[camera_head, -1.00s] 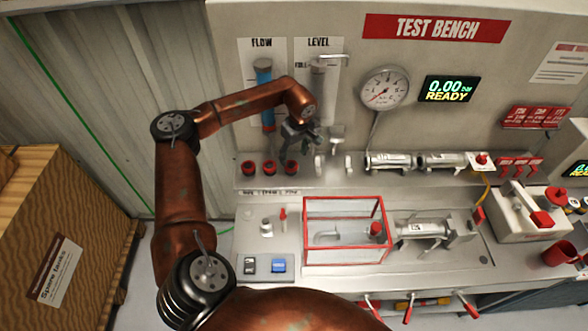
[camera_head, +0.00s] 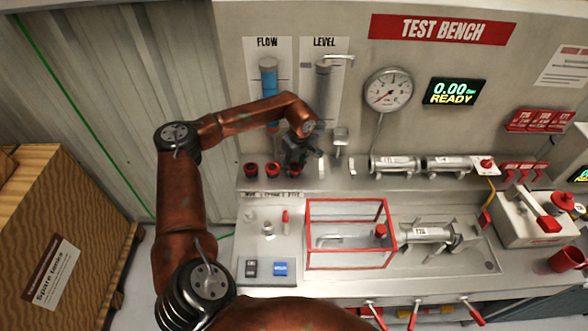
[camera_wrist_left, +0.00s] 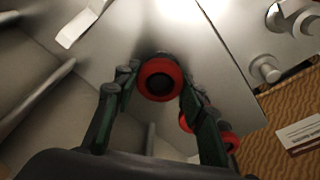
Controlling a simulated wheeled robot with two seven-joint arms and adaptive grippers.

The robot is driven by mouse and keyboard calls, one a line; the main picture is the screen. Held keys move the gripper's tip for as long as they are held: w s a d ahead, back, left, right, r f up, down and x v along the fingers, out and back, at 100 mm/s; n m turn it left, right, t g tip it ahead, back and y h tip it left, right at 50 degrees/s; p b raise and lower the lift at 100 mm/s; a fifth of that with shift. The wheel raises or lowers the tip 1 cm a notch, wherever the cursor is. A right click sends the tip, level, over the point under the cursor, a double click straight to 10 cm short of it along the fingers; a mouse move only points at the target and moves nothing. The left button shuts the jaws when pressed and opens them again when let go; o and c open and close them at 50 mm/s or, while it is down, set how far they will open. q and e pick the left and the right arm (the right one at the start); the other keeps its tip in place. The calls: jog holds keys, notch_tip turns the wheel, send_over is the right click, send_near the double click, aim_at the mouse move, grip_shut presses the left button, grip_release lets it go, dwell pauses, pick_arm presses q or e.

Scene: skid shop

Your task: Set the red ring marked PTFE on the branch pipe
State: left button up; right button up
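Red rings stand in a row on the bench ledge, one at the left (camera_head: 250,169) and one beside it (camera_head: 272,169). My left gripper (camera_head: 297,165) is at the third place in the row and mostly hides what is there. In the left wrist view a red ring (camera_wrist_left: 159,91) with a dark centre lies between the fingertips, close to both; whether they grip it is unclear. Two more red rings show behind the right finger. No PTFE marking is readable. I cannot tell which pipe is the branch pipe. My right gripper is not in view.
A red-framed clear box (camera_head: 350,267) stands on the bench, with a metal pipe fitting (camera_head: 428,234) to its right. Pale upright discs (camera_head: 322,167) and metal cylinders (camera_head: 396,165) sit right of the gripper on the ledge. A wooden crate (camera_head: 35,225) stands at the left.

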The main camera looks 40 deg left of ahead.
pick_arm(q)
jog(key=c, duration=0.3)
jog(key=shift+c, duration=0.5)
jog(key=shift+r, duration=0.45)
jog(key=shift+r+p, duration=2.35)
jog(key=shift+r, duration=1.05)
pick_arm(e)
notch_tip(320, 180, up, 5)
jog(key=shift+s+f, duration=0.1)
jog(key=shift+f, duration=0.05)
pick_arm(q)
jog(key=shift+f, duration=0.1)
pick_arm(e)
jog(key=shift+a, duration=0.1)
